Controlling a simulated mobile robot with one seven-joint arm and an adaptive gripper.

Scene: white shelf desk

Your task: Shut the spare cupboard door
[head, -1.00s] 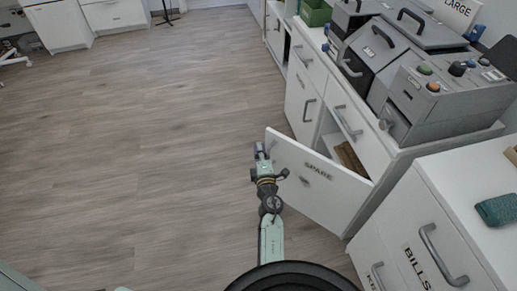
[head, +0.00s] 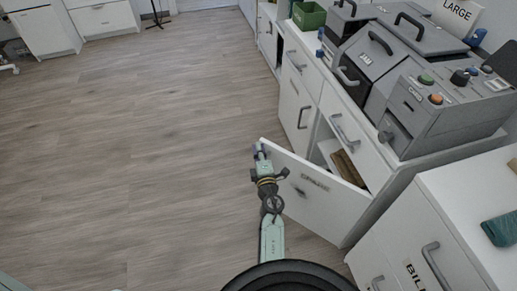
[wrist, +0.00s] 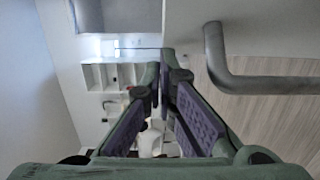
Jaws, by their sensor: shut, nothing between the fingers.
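The white cupboard door (head: 325,205), with a blurred SPARE label (head: 315,184), stands swung open from the cabinet, out over the floor. Its small grey handle (head: 299,191) is partly hidden by my arm. My gripper (head: 260,150) is at the door's free edge, on its outer, left side; whether it touches the door I cannot tell. In the wrist view my gripper (wrist: 166,75) has its purple-padded fingers drawn together at the tips, shut and empty. A grey bar handle (wrist: 260,83) shows close at the right there.
The opening (head: 333,153) behind the door shows a brown item (head: 347,167) inside. Grey machines (head: 430,95) stand on the cabinet top. A white drawer unit (head: 440,205) stands at the right, close to the hinge side. The floor (head: 130,160) on the left is clear.

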